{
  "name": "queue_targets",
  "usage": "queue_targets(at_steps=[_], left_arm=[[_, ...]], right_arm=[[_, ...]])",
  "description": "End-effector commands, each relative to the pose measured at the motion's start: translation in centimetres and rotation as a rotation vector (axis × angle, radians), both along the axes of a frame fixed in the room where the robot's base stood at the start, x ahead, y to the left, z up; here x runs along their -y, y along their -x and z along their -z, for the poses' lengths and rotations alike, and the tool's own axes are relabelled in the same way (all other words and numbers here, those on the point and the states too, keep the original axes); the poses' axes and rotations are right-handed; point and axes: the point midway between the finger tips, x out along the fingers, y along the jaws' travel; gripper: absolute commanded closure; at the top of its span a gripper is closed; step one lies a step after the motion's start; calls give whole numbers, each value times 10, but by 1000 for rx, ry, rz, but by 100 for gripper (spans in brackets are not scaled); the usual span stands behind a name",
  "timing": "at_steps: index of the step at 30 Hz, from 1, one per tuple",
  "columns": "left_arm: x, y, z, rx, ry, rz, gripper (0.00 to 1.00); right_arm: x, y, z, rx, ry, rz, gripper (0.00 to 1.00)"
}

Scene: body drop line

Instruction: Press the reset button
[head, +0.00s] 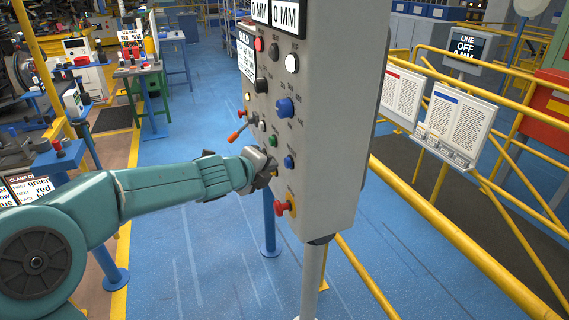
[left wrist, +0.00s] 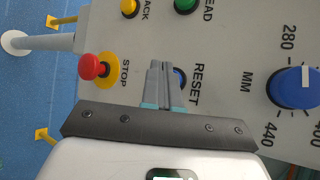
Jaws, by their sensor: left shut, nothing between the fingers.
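The grey control panel (head: 330,120) stands upright in the middle of the head view. The blue reset button (head: 289,161) is on its front face, above the red stop button (head: 283,208). My left gripper (head: 272,172) is shut and empty at the panel face, just left of the reset button in the head view. In the left wrist view, the shut fingers (left wrist: 160,66) point at the panel beside the RESET label and cover part of the reset button (left wrist: 181,78). I cannot tell whether the fingertips touch it. My right gripper is not in view.
The red stop button on its yellow ring also shows in the left wrist view (left wrist: 92,67), close to the fingers. A blue knob (head: 284,107) and a green button (head: 273,140) sit higher on the panel. Yellow railings (head: 450,230) run along the right.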

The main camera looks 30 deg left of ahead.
Motion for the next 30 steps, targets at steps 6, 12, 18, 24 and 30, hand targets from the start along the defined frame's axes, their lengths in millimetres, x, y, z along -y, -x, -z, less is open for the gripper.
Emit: queue_targets(at_steps=[6, 12, 18, 24, 30], left_arm=[[5, -6, 0, 0, 0, 0, 100], [6, -6, 0, 0, 0, 0, 100], [6, -7, 0, 0, 0, 0, 100], [8, -8, 0, 0, 0, 1, 100], [9, -10, 0, 0, -1, 1, 100]], right_arm=[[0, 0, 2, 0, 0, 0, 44], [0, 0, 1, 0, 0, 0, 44], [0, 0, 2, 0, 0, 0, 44], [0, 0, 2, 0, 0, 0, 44], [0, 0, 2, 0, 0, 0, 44]])
